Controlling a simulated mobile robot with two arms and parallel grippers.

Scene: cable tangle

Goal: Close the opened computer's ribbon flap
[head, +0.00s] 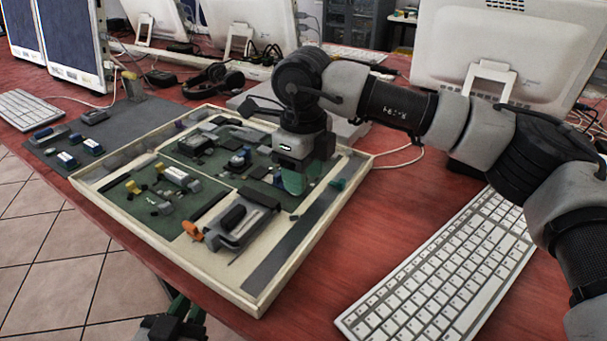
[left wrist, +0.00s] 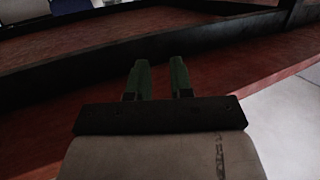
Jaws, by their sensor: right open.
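The opened computer (head: 262,293) is a shallow cream tray with green circuit boards and small parts inside, lying on the red table. Its ribbon flap is too small to make out for certain. My right gripper (head: 296,182) is open, pointing down over the far right part of the boards. Its green fingers partly hide the parts beneath, and I cannot tell whether they touch anything. My left gripper (head: 175,310) is low at the bottom edge of the head view, in front of the table. In the left wrist view its two green fingers (left wrist: 159,80) stand apart with nothing between them.
A white keyboard (head: 445,270) lies right of the tray. A grey mat (head: 55,155) with small loose parts lies to the left. Headphones (head: 212,80) and white monitors (head: 470,50) stand behind. Red table (head: 345,250) is bare between tray and keyboard.

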